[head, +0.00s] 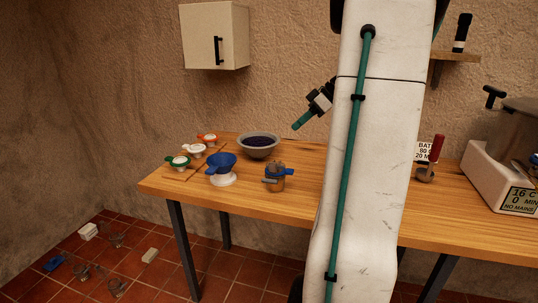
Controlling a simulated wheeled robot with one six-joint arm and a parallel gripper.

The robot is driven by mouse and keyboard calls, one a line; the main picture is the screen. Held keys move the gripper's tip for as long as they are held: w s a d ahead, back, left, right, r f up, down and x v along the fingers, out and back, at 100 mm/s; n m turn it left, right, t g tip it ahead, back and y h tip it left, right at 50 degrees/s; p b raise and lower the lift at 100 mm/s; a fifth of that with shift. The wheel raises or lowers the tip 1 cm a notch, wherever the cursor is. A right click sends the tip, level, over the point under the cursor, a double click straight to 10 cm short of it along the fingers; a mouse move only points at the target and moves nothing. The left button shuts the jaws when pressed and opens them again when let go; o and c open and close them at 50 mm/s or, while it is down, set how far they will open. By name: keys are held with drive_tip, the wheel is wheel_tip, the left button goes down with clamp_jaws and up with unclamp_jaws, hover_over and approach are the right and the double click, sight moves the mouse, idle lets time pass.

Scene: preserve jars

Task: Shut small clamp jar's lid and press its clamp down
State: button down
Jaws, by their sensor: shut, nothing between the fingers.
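A small brown jar (275,181) with blue clamp parts around it stands on the wooden table, left of my arm. A blue piece sticks out to its right. The jar is small in the picture, so I cannot tell whether its lid is open or shut, or how the clamp sits. My gripper (297,126) is above the table, up and to the right of the jar and well apart from it. Its teal fingers point down and left. They are shut and empty.
A blue funnel (222,162) on a white base and a dark bowl (259,147) stand near the jar. A red-handled tool (436,148) and a white bath (493,178) are at the right. Glassware lies on the floor.

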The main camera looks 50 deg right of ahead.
drive_tip(key=d, duration=0.1)
hover_over(270, 163)
drive_tip(key=s+d, duration=0.2)
drive_tip(key=d, duration=0.1)
wheel_tip(270, 163, down, 7)
drive_tip(key=f, duration=0.1)
drive_tip(key=a+f, duration=0.1)
drive_tip(key=f, duration=0.1)
drive_tip(key=shift+a+f, duration=0.15)
drive_tip(key=shift+f, duration=0.4)
drive_tip(key=shift+s, duration=0.1)
